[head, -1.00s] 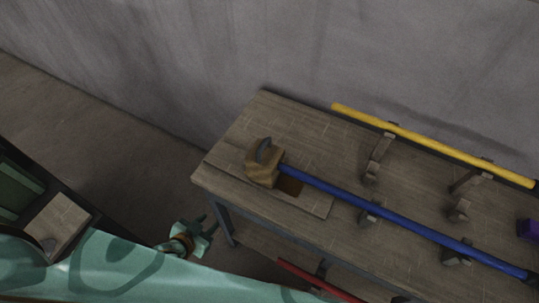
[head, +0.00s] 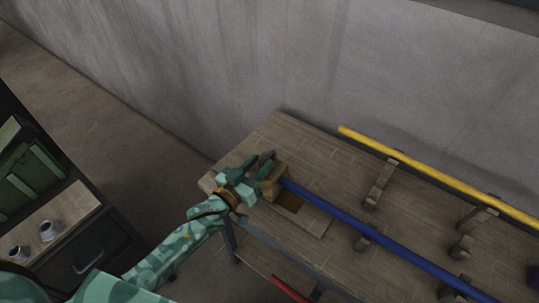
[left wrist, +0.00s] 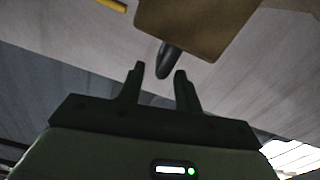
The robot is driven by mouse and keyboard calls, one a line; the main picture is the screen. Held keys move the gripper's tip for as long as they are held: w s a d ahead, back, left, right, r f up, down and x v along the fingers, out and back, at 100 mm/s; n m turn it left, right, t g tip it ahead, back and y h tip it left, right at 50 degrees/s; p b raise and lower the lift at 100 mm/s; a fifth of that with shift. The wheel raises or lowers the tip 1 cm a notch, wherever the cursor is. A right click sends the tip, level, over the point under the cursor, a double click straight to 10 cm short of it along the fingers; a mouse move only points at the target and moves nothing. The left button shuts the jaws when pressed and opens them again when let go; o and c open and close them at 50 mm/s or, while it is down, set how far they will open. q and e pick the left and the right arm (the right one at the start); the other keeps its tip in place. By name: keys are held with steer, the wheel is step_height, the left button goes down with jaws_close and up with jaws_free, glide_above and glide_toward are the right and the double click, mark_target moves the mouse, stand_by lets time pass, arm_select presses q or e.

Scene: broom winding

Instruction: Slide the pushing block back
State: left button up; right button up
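The wooden pushing block (head: 273,186) sits on the table at the left end of the blue broom handle (head: 365,232). My left gripper (head: 260,159) is at the block's left side, partly covering it in the head view. In the left wrist view, the brown block (left wrist: 205,22) shows at the top and its dark curved handle (left wrist: 169,60) points toward the gap between my fingers. My left gripper (left wrist: 159,72) is open there, with a finger on either side of the handle's line. I cannot tell whether the fingers touch the handle. My right gripper is not in view.
A yellow pole (head: 440,176) lies on wooden supports (head: 381,184) along the table's back. A red pole (head: 290,289) is below the table's front edge. A grey wall (head: 260,70) stands behind. A cabinet (head: 95,250) with small metal cups is at the left.

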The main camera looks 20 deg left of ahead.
mark_target(269, 153)
arm_select(q)
steer(key=x, duration=0.5)
steer(key=shift+b, duration=0.35)
jaws_close()
steer(key=shift+w+a, duration=0.1)
steer(key=shift+a, duration=0.4)
steer(key=w+a, duration=0.5)
steer(key=a, duration=0.8)
steer(key=shift+a+b, duration=0.25)
steer(key=shift+b, duration=0.1)
steer(key=shift+r, duration=0.1)
jaws_free()
steer(key=shift+a, duration=0.2)
